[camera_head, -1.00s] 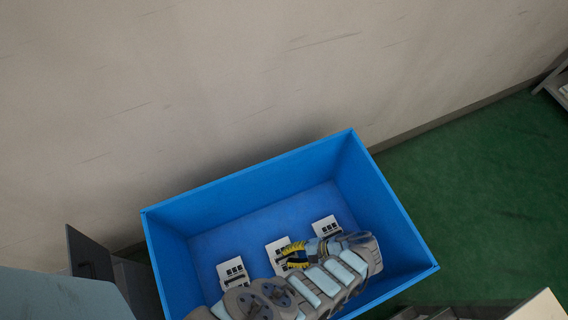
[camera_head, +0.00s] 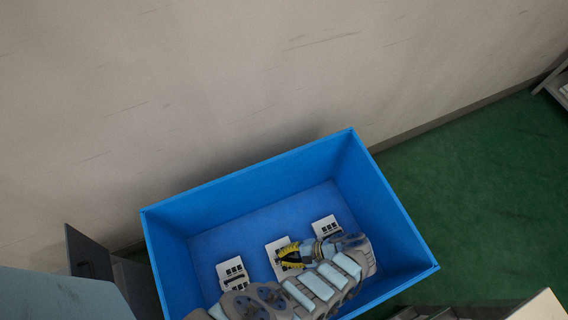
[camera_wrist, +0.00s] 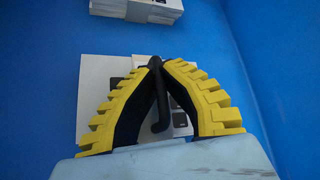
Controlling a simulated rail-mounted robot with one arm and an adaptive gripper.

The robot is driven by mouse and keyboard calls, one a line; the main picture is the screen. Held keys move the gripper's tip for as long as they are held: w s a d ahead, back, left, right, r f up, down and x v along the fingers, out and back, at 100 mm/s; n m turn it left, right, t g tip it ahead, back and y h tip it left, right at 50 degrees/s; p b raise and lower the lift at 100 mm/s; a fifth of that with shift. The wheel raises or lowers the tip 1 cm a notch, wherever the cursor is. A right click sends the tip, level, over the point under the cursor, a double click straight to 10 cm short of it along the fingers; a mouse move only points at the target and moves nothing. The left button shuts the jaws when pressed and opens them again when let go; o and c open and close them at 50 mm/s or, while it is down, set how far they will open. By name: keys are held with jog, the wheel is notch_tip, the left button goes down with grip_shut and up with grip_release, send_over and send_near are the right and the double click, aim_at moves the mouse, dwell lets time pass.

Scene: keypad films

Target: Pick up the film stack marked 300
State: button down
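Three white film stacks with black key squares lie in a blue bin: a left one (camera_head: 233,276), a middle one (camera_head: 275,262) and a right one (camera_head: 326,226). My gripper (camera_head: 281,254) is over the middle stack. In the wrist view, the yellow and black fingers of my gripper (camera_wrist: 160,65) lean together, their tips closed on the black handle (camera_wrist: 160,118) of this stack (camera_wrist: 97,80). The fingers cover much of its face. Another stack (camera_wrist: 137,10) shows at the top edge. No number is legible on any stack.
The blue bin (camera_head: 250,181) has high walls around the stacks and my arm. A pale wall (camera_head: 200,90) stands behind it. Green floor (camera_head: 490,190) is open to the right. A grey cabinet (camera_head: 90,255) stands at the left.

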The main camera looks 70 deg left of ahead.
notch_tip(320, 180, up, 28)
jog(key=p, duration=2.4)
jog(key=shift+p, duration=0.35)
